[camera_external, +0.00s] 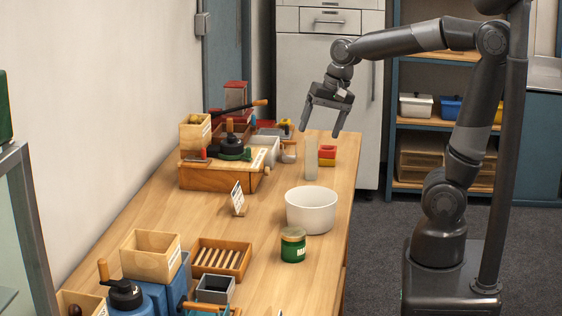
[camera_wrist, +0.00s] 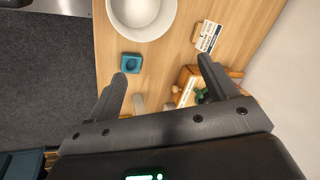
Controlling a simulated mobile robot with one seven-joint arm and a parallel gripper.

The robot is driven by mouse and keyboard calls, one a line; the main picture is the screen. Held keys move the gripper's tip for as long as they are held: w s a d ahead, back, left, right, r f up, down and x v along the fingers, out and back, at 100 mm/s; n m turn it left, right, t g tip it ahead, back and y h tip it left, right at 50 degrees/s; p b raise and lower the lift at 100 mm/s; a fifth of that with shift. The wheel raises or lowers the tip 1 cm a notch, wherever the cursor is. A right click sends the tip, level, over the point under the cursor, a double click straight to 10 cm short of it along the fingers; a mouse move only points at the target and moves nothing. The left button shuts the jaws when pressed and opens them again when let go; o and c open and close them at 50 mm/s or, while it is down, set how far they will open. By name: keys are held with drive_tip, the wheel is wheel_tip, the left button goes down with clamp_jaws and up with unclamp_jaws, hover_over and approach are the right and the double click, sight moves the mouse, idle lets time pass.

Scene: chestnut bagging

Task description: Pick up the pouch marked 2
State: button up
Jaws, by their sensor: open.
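I cannot make out a pouch marked 2 in either view. A pale upright piece (camera_external: 311,158) stands on the table past the white bowl; I cannot tell whether it is a pouch, and no number reads on it. My gripper (camera_external: 320,132) is open and empty above the far part of the table, over that piece, fingers pointing down. In the wrist view its two fingers (camera_wrist: 162,66) are spread apart with nothing between them. A small teal square piece (camera_wrist: 131,62) lies near the left fingertip. Part of the table is hidden behind the fingers and the gripper's body.
The white bowl (camera_external: 311,212) stands near the table's right edge, with a green jar (camera_external: 293,245) before it. A small sign (camera_external: 238,199) stands left of it. Shelves (camera_external: 445,122) are behind.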

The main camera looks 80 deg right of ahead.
drive_tip(key=w+d+f+m+g, duration=0.1)
drive_tip(key=w+d+f+m, duration=0.15)
drive_tip(key=d+m, duration=0.45)
drive_tip(key=w+d+f+m+g, duration=0.1)
drive_tip(key=w+d+f+m, duration=0.15)
drive_tip(key=d+m, duration=0.4)
drive_tip(key=m+g, duration=0.2)
drive_tip(key=m, duration=0.6)
approach(311, 154)
drive_tip(key=shift+s+d+f+n+h, duration=0.1)
drive_tip(key=shift+d+n+h, duration=0.05)
drive_tip(key=shift+d, duration=0.4)
drive_tip(key=shift+s+d+f+n+h, duration=0.1)
drive_tip(key=shift+d+h, duration=0.05)
drive_tip(key=shift+d, duration=0.45)
wheel_tip(311, 154, down, 5)
drive_tip(key=shift+d+f, duration=0.1)
drive_tip(key=shift+f, duration=0.05)
drive_tip(key=shift+w+f, duration=0.2)
drive_tip(key=shift+f, duration=2.55)
drive_tip(key=c, duration=1.1)
